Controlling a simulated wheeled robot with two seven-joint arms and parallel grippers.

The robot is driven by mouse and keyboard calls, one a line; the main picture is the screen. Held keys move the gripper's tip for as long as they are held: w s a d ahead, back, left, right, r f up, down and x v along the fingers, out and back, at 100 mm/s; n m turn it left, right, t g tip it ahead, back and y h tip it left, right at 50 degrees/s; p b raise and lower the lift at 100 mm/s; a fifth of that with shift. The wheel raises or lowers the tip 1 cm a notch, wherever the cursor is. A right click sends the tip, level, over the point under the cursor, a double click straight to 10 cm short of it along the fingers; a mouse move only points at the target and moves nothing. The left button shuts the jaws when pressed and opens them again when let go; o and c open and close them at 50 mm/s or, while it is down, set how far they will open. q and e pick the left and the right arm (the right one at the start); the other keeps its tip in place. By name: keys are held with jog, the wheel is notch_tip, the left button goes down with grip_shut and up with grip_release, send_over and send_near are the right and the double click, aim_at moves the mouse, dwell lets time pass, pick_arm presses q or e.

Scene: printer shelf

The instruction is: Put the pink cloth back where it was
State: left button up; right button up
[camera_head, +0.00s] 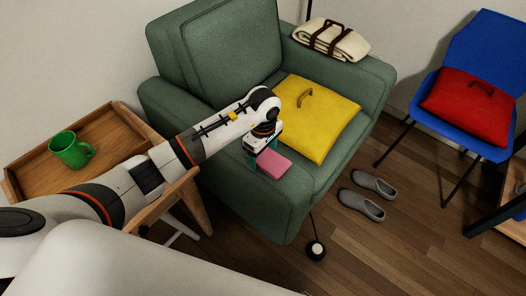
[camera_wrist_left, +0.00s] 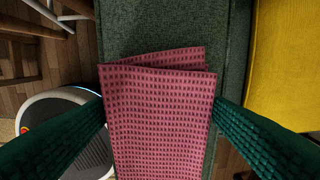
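The pink cloth (camera_head: 273,164) lies folded on the front of the green armchair's near armrest. In the left wrist view the cloth (camera_wrist_left: 163,110) shows a checked weave, with a folded layer at its far end. My left gripper (camera_head: 263,150) is right over the cloth, pointing down. Its two green fingers (camera_wrist_left: 160,105) are wide apart, one along each side of the cloth. The fingertips are close to the cloth's edges; whether they touch is hard to tell. My right gripper is not in view.
The green armchair (camera_head: 225,50) holds a yellow cushion (camera_head: 318,125) on its seat and a folded cream blanket (camera_head: 330,42) on its far armrest. A wooden tray table (camera_head: 40,172) with a green mug (camera_head: 70,149) stands left. Grey shoes (camera_head: 362,205) lie on the floor. A blue chair (camera_head: 480,50) holds a red cushion (camera_head: 465,105).

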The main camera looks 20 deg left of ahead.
pick_arm(q)
jog(key=shift+o, duration=0.8)
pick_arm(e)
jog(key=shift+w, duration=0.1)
pick_arm(q)
jog(key=shift+r, duration=0.1)
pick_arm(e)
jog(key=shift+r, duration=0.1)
pick_arm(q)
notch_tip(320, 180, up, 12)
jog(key=p, duration=0.1)
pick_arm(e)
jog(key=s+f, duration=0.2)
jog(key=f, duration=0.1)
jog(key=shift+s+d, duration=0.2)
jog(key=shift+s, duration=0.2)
